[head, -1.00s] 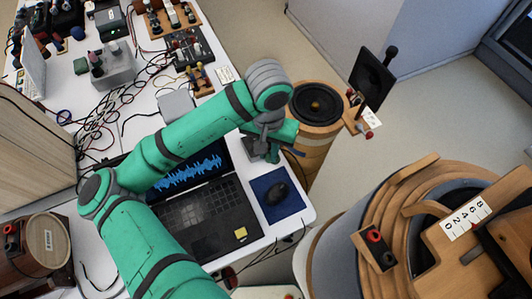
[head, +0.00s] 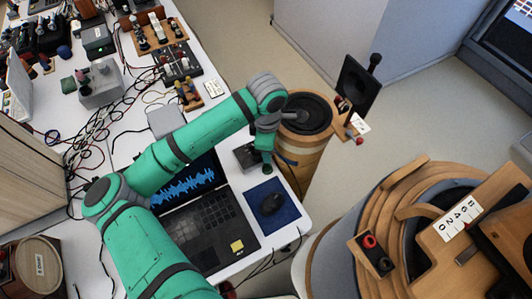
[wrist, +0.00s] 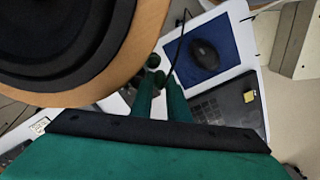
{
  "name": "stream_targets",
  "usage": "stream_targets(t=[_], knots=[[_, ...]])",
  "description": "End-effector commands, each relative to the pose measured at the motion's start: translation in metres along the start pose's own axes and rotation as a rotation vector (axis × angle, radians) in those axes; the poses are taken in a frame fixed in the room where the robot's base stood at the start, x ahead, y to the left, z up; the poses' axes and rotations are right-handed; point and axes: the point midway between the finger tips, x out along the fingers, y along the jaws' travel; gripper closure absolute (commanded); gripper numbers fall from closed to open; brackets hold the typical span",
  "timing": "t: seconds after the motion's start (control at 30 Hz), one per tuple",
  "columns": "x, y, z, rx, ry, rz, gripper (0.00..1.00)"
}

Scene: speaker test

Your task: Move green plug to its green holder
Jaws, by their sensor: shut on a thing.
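My gripper (wrist: 160,88) has two green fingers close together in the wrist view, shut on a small green thing that I take to be the green plug (wrist: 154,61). A thin dark cable runs up from beside the fingertips. The fingers hide much of the plug. In the head view my gripper (head: 267,165) points down beside the wooden speaker (head: 303,150), above the table's right edge area near the mouse. I cannot make out a green holder for certain in either view.
The speaker's black cone also shows close by in the wrist view (wrist: 50,40). A laptop (head: 215,225) and a mouse (head: 272,203) on a blue pad are near. A large wooden horn (head: 400,190) with red and black sockets stands right. Cables and devices crowd the table's left.

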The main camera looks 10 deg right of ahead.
Motion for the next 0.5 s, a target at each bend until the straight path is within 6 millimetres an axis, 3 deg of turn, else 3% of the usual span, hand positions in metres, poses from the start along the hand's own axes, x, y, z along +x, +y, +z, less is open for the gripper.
stream_targets(t=[0.2, 0.5], knots=[[0.01, 0.011, -0.001, -0.265, 0.006, 0.003, 1.0], [0.017, 0.017, -0.001, -0.427, 0.009, 0.006, 1.0]])
